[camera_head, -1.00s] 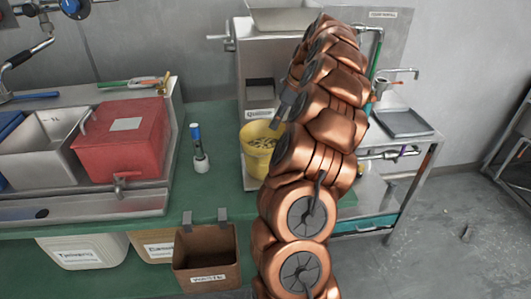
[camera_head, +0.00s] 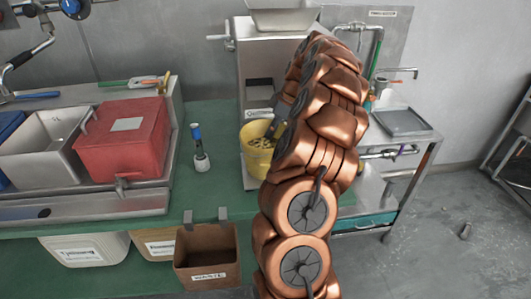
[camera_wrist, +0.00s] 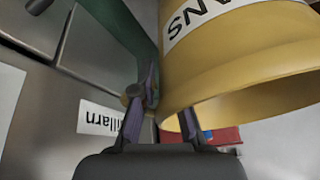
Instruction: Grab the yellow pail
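The yellow pail (camera_head: 257,162) stands upright at the front of the grey grinder, on its base, with dark and pale contents showing in its mouth. In the wrist view the pail (camera_wrist: 235,65) fills the upper right, upside down, with part of a white label. My gripper (camera_head: 274,128) points down at the pail's right rim in the head view. In the wrist view my gripper (camera_wrist: 160,122) has its two fingers apart, one on each side of the rim's edge. Contact with the wall cannot be told. My arm hides the pail's right side.
The grinder (camera_head: 268,65) rises behind the pail. A brown waste bin (camera_head: 207,258) hangs at the front edge. Green counter (camera_head: 215,120) left of the grinder is free.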

